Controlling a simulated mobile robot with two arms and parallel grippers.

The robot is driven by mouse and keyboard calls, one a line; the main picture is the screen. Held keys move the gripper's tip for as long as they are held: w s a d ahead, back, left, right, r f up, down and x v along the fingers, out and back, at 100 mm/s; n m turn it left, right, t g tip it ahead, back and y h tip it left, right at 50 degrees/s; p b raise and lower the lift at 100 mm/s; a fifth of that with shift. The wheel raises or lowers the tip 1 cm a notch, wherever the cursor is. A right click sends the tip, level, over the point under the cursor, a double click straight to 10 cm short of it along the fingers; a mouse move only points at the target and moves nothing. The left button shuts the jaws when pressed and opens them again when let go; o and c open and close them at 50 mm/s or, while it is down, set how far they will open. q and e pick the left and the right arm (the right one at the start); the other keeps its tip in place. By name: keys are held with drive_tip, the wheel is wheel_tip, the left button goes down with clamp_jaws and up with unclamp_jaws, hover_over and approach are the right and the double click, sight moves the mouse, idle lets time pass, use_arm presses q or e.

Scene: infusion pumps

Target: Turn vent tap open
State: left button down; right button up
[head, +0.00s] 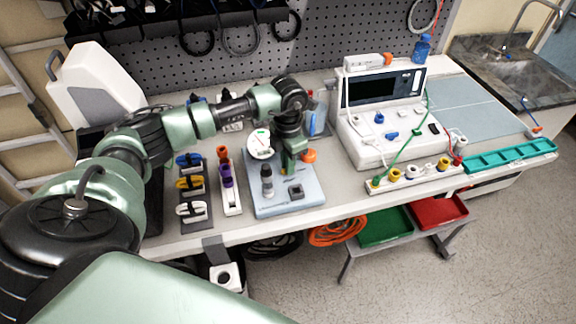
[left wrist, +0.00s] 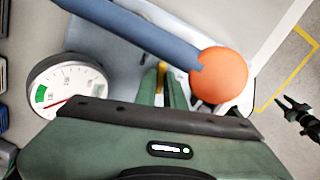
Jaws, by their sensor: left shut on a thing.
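The test rig has a pale blue base plate (head: 300,201), a round white gauge (head: 260,143) and an orange ball knob (head: 309,155). My left gripper (head: 290,163) is over the rig, pointing down, beside the gauge. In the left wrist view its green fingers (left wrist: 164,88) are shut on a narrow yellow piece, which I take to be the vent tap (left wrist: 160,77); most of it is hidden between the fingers. The gauge (left wrist: 68,86) is left of the fingers. The orange knob (left wrist: 219,75), on a blue-grey lever (left wrist: 135,30), is close on the right.
Left of the rig stand a rack of coloured clips (head: 191,184) and a white strip with orange and purple pieces (head: 229,181). A white device with a screen (head: 385,120) stands to the right. A dark pronged shape (left wrist: 302,118), perhaps my right gripper, shows over the floor.

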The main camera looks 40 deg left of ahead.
use_arm(q)
drive_tip(key=n+b, duration=0.1)
drive_tip(key=n, duration=0.3)
drive_tip(key=shift+n+b, duration=0.5)
drive_tip(key=shift+n, duration=0.6)
drive_tip(key=shift+r+n, duration=0.1)
drive_tip(key=shift+n, duration=0.2)
